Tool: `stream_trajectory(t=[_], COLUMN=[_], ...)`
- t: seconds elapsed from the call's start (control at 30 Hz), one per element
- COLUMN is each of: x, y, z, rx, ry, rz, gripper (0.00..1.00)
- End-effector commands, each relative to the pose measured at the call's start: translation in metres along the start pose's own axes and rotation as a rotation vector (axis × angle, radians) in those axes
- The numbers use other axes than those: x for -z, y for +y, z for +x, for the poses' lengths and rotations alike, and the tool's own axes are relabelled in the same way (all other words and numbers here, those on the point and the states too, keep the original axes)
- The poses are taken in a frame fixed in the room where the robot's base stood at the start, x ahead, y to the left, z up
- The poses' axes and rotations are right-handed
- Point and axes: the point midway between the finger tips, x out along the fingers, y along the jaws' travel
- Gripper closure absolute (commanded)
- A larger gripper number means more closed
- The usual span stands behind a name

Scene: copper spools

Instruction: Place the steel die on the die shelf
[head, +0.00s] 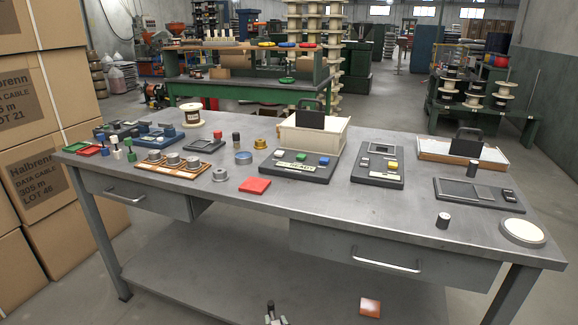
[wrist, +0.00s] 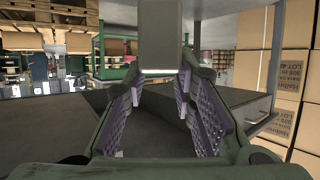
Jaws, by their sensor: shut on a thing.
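My gripper (wrist: 162,85) is shut on a plain grey block (wrist: 162,38). The block sits between the fingertips and runs out of the top of the wrist view; I cannot tell from this face alone if it is the steel die. In the head view my gripper (head: 274,312) shows only at the bottom edge, low in front of the bench. A brown rack (head: 150,168) with several round grey pieces stands at the left of the bench top; it may be the die shelf. A grey ring-shaped piece (head: 220,177) stands right of it.
The grey bench (head: 330,205) has drawers with handles and a lower shelf (head: 230,270). A red plate (head: 255,185), dark panels with coloured blocks (head: 297,168) and a dark cylinder (head: 443,220) stand on top. Cartons (head: 35,185) are stacked left. The front middle of the top is clear.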

Motion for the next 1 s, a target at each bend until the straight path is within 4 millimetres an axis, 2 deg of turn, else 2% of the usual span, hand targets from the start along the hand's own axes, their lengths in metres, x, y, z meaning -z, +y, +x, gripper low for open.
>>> stream_trajectory(t=[0.03,0.1,0.27,0.43,0.77,1.0], x=[-0.02,-0.042,-0.078,-0.099,-0.1,-0.149], y=[0.006,0.015,0.03,0.039,0.037,0.034], z=[0.012,0.025,0.046,0.059,0.059,0.067], rx=[-0.043,-0.102,-0.196,-0.252,-0.249,-0.248], ry=[-0.002,0.001,0.007,0.009,0.01,0.007], rz=[0.02,0.043,0.081,0.105,0.104,0.105], gripper=[1.0,1.0,1.0,1.0,1.0,1.0])
